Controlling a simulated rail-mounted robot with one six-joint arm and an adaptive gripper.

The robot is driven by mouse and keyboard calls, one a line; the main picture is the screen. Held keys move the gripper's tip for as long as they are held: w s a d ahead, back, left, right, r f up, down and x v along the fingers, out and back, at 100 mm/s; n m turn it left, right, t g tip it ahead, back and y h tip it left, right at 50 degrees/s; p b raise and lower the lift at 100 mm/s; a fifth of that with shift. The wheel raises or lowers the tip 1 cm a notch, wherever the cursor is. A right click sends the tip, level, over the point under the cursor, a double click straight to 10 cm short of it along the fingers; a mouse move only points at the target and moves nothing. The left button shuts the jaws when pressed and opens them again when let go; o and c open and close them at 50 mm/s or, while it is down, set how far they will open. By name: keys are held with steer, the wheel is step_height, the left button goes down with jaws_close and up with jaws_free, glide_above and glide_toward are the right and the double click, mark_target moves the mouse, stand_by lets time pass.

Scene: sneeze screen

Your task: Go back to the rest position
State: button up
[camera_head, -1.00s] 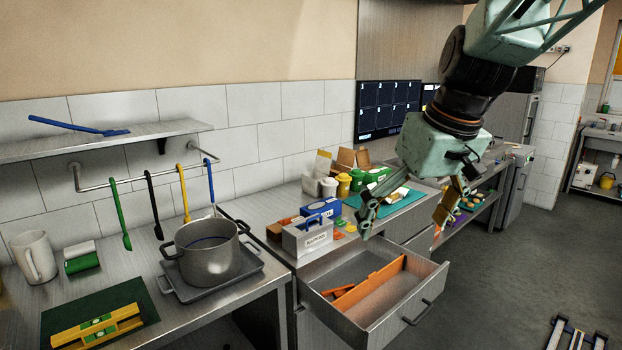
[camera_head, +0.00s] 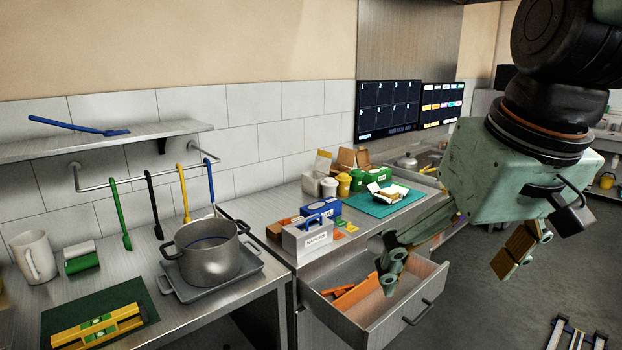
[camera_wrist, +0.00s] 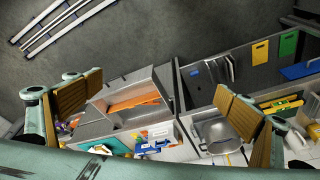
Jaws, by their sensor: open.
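My gripper (camera_head: 455,258) is open and empty. In the head view it hangs at the right, its fingers spread wide, in front of and above the counter and the open drawer (camera_head: 430,292). One finger overlaps the drawer in the picture; the other is over the grey floor. In the wrist view the fingers of my gripper (camera_wrist: 155,112) stand far apart at left and right, with nothing held between them. The drawer (camera_wrist: 152,84), with orange pieces inside, shows between them.
The drawer juts out from the counter. A pot (camera_head: 205,262) stands on the left counter, near hanging utensils. A napkin box (camera_head: 308,238), a blue box (camera_head: 322,211) and a teal board (camera_head: 375,207) with food lie on the right counter. The floor (camera_head: 495,315) is mostly clear.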

steer(key=s+d+f+m, duration=0.1)
steer(key=s+f, duration=0.1)
steer(key=s, duration=1.1)
steer(key=shift+s+d+f+m+h, duration=0.3)
steer(key=shift+h, duration=0.1)
steer(key=shift+w, duration=0.15)
stand_by(0.6)
